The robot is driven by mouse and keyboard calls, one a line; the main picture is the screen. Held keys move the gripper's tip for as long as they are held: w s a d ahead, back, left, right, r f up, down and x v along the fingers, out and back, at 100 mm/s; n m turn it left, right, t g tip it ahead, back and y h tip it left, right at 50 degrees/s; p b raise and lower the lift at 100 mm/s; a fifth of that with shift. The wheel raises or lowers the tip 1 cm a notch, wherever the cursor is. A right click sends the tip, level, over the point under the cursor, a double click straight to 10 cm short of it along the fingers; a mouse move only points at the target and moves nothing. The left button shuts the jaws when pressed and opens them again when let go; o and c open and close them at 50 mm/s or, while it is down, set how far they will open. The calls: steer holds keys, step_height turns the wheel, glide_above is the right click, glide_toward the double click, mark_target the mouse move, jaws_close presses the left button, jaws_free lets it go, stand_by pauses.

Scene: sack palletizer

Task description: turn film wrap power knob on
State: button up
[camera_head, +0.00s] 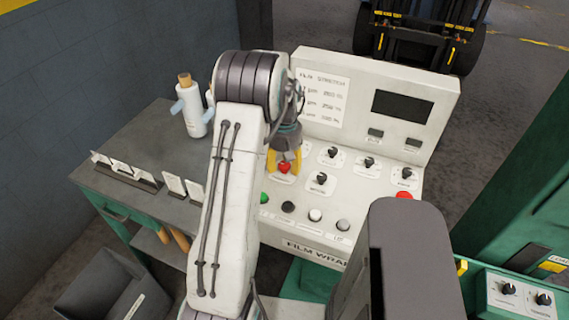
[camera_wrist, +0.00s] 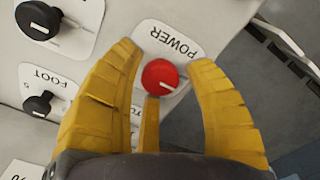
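The red power knob (camera_head: 284,168) is on the sloped film wrap panel (camera_head: 380,206), at its upper left in the head view. In the wrist view the red knob (camera_wrist: 160,77) sits below the upside-down POWER label (camera_wrist: 169,40); its white mark points right and slightly down. My gripper (camera_head: 284,157) is over the knob. In the wrist view my gripper (camera_wrist: 165,60) is open, with yellow fingers left and right of the knob and visible gaps to both. A third finger overlaps or meets the knob's lower edge; contact cannot be told.
Black knobs (camera_head: 332,153) lie right of the red one. A row of buttons (camera_head: 288,207) is below, with a red button (camera_head: 404,195) at right. A raised display (camera_head: 402,106) stands behind. A bench with a white bottle (camera_head: 196,112) is at left.

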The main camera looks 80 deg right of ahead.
jaws_close()
stand_by(0.5)
steer(key=m+b, duration=0.1)
steer(key=m, duration=0.3)
steer(key=shift+f+b, duration=0.1)
steer(key=shift+b, duration=0.25)
steer(key=m+b, duration=0.1)
steer(key=m, duration=0.4)
steer(key=shift+a, duration=0.1)
steer(key=m+b, duration=0.1)
steer(key=m, duration=0.3)
steer(key=shift+m, duration=2.5)
